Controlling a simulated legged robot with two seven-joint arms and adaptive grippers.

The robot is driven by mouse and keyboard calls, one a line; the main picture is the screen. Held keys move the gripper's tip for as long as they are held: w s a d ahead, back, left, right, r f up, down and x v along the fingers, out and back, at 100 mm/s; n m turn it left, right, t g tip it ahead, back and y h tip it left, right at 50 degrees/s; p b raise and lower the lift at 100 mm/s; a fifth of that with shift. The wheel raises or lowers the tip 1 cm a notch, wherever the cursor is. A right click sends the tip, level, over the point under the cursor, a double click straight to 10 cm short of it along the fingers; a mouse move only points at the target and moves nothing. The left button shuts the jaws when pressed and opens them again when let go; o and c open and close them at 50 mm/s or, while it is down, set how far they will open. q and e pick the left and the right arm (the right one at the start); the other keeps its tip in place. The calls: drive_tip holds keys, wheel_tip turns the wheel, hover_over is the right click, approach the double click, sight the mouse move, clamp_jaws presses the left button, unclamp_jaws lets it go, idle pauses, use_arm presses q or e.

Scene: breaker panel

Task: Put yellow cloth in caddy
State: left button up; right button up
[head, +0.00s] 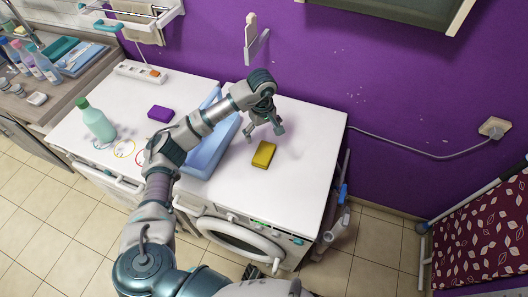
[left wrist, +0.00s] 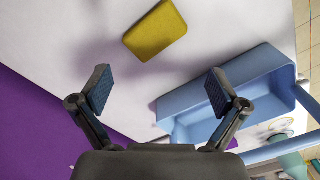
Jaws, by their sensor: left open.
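The yellow cloth (head: 264,154) looks like a small folded block and lies flat on the white machine top, right of the caddy. It also shows in the left wrist view (left wrist: 156,31), beyond the fingertips. The blue caddy (head: 207,158) stands on the white top, partly hidden behind my left arm. In the left wrist view the caddy (left wrist: 262,82) is at the right, with its inside partly in sight. My left gripper (head: 265,130) is open and empty above the top, a little behind the cloth and apart from it. My right gripper is not in view.
A purple block (head: 159,113), a green-capped bottle (head: 95,120) and coloured rings (head: 124,148) are on the top left of the caddy. A power strip (head: 140,73) lies at the back left. The purple wall (head: 320,70) bounds the back. The top right of the cloth is clear.

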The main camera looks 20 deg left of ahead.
use_arm(q)
drive_tip(key=s+r+n, duration=0.1)
drive_tip(key=n, duration=2.5)
hover_over(259, 163)
drive_tip(key=f, duration=0.9)
drive_tip(key=shift+s, duration=0.2)
drive_tip(key=f, duration=0.5)
drive_tip(key=shift+w+f, duration=0.3)
drive_tip(key=shift+f, duration=0.05)
drive_tip(key=c, duration=1.2)
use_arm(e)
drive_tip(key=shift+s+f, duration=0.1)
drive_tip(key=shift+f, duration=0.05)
use_arm(q)
drive_tip(key=shift+r, duration=0.1)
